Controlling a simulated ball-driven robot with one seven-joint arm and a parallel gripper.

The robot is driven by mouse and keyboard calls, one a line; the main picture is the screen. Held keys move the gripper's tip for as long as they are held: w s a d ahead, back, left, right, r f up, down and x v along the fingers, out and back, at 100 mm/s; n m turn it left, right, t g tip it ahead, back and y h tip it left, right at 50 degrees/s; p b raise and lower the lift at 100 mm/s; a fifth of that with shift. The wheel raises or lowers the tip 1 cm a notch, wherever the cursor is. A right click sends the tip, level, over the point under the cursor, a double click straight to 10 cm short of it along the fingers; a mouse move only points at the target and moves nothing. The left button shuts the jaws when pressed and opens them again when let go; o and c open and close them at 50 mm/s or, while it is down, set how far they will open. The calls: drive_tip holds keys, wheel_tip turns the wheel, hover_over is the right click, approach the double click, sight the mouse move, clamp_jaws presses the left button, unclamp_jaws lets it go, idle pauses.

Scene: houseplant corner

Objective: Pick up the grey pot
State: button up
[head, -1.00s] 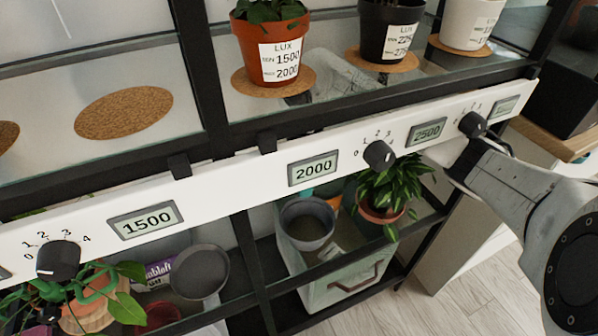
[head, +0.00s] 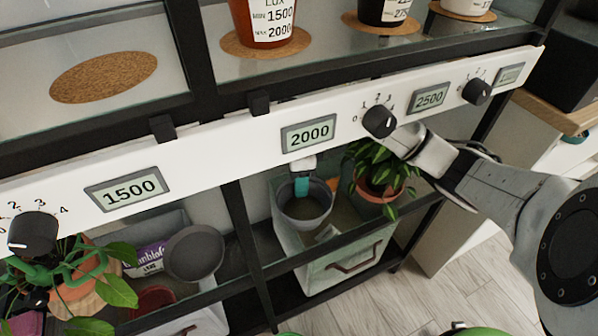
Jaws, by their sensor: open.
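My gripper (head: 302,190) reaches down from behind the white panel, with a teal fingertip part showing at the pot's back rim. The jaws are open and not closed on the pot. The panel hides the upper part of my gripper and the wrist. I cannot tell whether a finger touches the rim or is inside it.
The white panel (head: 235,140) with knobs and displays crosses in front, above the crate. A leafy plant in a terracotta pot (head: 378,195) stands close right of the grey pot. A dark grey round dish (head: 193,253) is on the left, past a black post (head: 245,240).

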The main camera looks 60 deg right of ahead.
drive_tip(key=shift+f, duration=0.1)
drive_tip(key=shift+c, duration=0.2)
clamp_jaws()
idle(0.4)
